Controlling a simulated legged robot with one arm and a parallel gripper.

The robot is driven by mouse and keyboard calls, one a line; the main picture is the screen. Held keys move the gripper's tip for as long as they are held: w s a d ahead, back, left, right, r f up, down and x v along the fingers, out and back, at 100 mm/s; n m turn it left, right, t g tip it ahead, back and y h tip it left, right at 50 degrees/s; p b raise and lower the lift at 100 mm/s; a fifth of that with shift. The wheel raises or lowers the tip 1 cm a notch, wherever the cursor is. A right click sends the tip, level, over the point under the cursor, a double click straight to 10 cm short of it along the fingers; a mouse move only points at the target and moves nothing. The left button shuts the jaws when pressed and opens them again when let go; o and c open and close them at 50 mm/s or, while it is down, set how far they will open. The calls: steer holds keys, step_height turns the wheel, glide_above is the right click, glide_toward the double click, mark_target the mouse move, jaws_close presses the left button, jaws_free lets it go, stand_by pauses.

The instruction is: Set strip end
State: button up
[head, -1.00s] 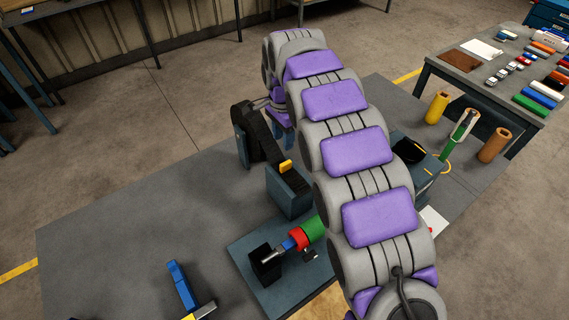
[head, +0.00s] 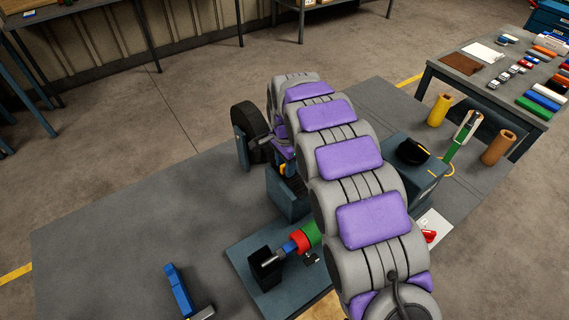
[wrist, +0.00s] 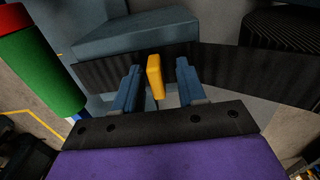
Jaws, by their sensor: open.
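In the wrist view, my gripper (wrist: 157,68) is open, its two blue fingers apart. A yellow tab (wrist: 155,76) stands between the fingers, with a gap visible on each side. A ribbed black strip (wrist: 240,78) runs across the picture behind the fingers. In the head view, the black roll (head: 248,128) stands upright on the table, left of my arm. The yellow tab (head: 283,169) barely shows beside my arm, above a blue-grey block (head: 287,195). My arm hides most of the strip and my gripper there.
A red-and-green cylinder (head: 304,238) lies along a blue-grey base in front of the block. A blue-handled tool (head: 179,290) lies at the table's front left. A box with a black knob (head: 412,152) and several upright holders stand right of my arm. The table's left side is clear.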

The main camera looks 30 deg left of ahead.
steer(key=shift+d+r, duration=0.1)
steer(key=shift+d, duration=0.2)
steer(key=shift+c, duration=1.2)
steer(key=shift+a, duration=0.1)
jaws_close()
steer(key=shift+s, duration=0.1)
